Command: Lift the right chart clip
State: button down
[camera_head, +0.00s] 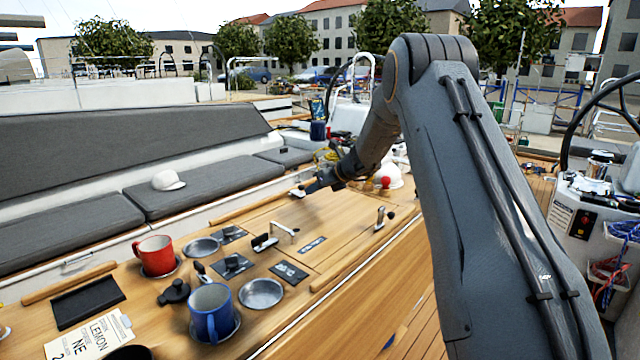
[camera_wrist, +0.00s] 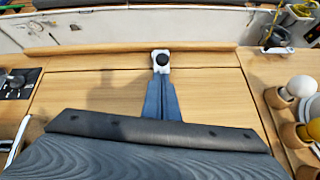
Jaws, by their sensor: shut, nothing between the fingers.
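A small white clip with a round black knob (camera_wrist: 161,60) sits at the far side of the wooden table, close to the wooden rail. It also shows in the head view (camera_head: 297,193), at the end of my arm. My gripper (camera_wrist: 161,84) is shut and empty, its narrow blue-grey fingers pointing at this clip. The fingertips overlap its near side in the wrist view; I cannot tell whether they touch it. Another pale fitting (camera_wrist: 276,50) stands farther right, beyond the rail's end. I cannot tell for certain which is the right chart clip.
A red mug (camera_head: 156,255), a blue mug (camera_head: 211,312) and metal dishes (camera_head: 261,293) stand on the near part of the table. A metal fitting with a black knob (camera_head: 380,219) stands on its right side. Round items in wooden holders (camera_wrist: 301,86) are to the right of my gripper.

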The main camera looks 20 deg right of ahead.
jog(key=shift+x, duration=1)
jog(key=shift+r, duration=0.2)
